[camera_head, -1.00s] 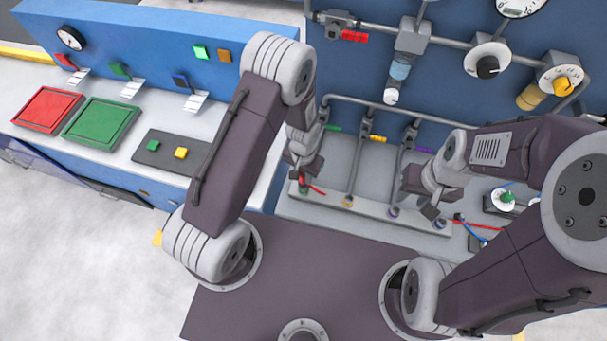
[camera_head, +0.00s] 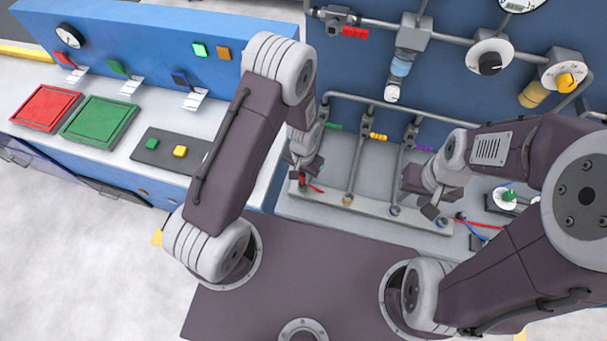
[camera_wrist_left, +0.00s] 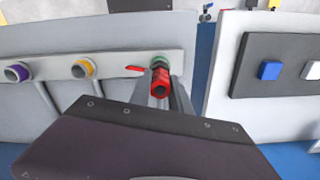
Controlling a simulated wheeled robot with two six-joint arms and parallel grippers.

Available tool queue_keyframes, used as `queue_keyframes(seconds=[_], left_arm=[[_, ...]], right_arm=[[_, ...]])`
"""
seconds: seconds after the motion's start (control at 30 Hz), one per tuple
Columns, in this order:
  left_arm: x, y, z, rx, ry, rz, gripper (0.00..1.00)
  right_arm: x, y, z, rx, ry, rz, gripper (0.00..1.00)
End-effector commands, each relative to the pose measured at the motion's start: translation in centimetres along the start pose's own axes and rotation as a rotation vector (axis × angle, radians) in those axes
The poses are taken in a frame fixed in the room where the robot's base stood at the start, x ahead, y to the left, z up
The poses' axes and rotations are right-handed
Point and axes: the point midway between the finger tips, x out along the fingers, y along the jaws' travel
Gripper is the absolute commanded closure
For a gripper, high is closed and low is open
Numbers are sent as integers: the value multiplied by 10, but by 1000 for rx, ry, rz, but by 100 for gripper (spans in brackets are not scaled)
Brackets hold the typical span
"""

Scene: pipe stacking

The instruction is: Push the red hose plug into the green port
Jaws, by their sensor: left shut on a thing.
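The red hose plug (camera_wrist_left: 160,84) is between the fingers of my left gripper (camera_wrist_left: 161,98) in the left wrist view. The plug lies in line with the green port (camera_wrist_left: 160,57), right in front of it; the view does not show how deep it sits. In the head view my left gripper (camera_head: 298,180) is at the left end of the port rail, with a bit of red (camera_head: 303,179) beside it. My right gripper (camera_head: 433,210) hangs near the right end of the rail; its fingers are too small to judge.
A yellow port (camera_wrist_left: 84,68) and a purple port (camera_wrist_left: 18,72) are on the same rail. Red and green trays (camera_head: 98,121) are on the left bench.

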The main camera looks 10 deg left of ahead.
Motion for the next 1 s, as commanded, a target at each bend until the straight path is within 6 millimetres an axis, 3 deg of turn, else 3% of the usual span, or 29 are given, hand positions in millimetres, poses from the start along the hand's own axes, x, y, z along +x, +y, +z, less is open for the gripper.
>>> queue_keyframes(seconds=[0.7, 0.73, 0.8, 1.0], left_arm=[[13, 0, 0, 0, 0, 0, 100], [13, 0, 0, 0, 0, 0, 74], [13, 0, 0, 0, 0, 0, 54], [13, 0, 0, 0, 0, 0, 51]], right_arm=[[10, 0, 1, 0, 0, 0, 64], [10, 0, 1, 0, 0, 0, 64], [10, 0, 1, 0, 0, 0, 64], [10, 0, 1, 0, 0, 0, 64]])
